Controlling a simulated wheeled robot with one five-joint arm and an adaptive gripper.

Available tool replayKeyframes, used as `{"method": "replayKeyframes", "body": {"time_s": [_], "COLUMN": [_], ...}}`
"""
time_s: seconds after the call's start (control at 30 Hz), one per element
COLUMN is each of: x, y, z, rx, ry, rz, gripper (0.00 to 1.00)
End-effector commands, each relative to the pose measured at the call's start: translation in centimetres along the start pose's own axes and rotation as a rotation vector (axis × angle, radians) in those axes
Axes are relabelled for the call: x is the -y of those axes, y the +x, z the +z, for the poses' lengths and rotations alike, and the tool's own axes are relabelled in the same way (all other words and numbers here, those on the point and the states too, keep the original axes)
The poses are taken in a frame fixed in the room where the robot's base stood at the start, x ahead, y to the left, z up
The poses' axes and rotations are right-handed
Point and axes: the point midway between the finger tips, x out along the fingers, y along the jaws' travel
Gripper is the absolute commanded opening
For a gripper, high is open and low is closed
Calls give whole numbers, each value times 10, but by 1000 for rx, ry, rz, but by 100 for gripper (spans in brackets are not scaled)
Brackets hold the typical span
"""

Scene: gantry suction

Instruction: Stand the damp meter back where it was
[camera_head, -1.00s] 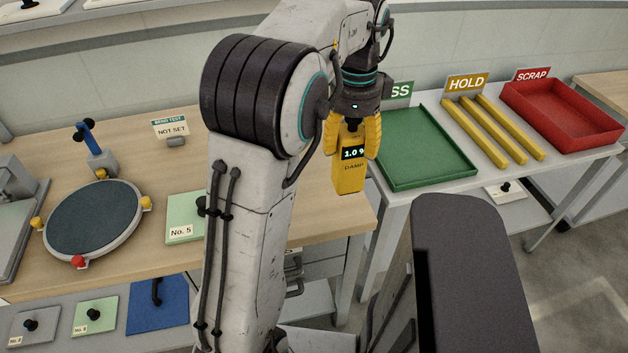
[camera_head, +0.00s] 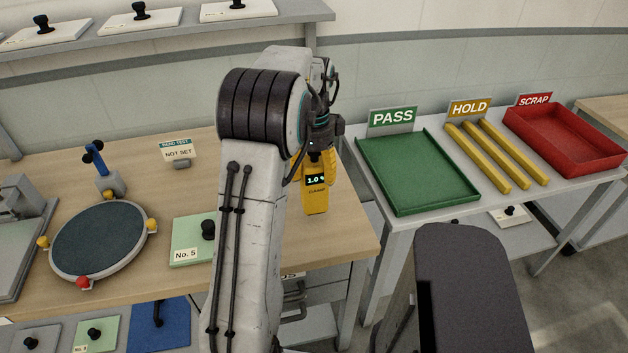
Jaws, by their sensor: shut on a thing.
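The yellow damp meter (camera_head: 315,198) is upright, with a small screen reading about 1.0 %. My gripper (camera_head: 322,168) is shut on its upper part, with one yellow finger showing at its right side. The meter shows in front of the right part of the wooden bench (camera_head: 345,235). I cannot tell whether its lower end touches the bench top. My arm hides part of the bench to the left of the meter.
A green No. 5 plate (camera_head: 190,240) with a black knob lies left of my arm. A round dark turntable (camera_head: 100,240) and a NOT SET sign (camera_head: 178,151) are further left. The PASS tray (camera_head: 415,170), HOLD rails (camera_head: 490,155) and SCRAP tray (camera_head: 565,140) are at right.

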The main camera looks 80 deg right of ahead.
Motion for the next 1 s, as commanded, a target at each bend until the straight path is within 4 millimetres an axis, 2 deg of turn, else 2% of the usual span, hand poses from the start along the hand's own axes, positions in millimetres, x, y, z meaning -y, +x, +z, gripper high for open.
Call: {"method": "replayKeyframes", "body": {"time_s": [0.3,0.8,0.83,1.0], "x": [-1,-1,-1,-1], "y": [32,38,38,38], "z": [0,0,0,0], "rx": [0,0,0,0], "ry": [0,0,0,0], "rz": [2,0,2,2], "gripper": [28,28,67,82]}}
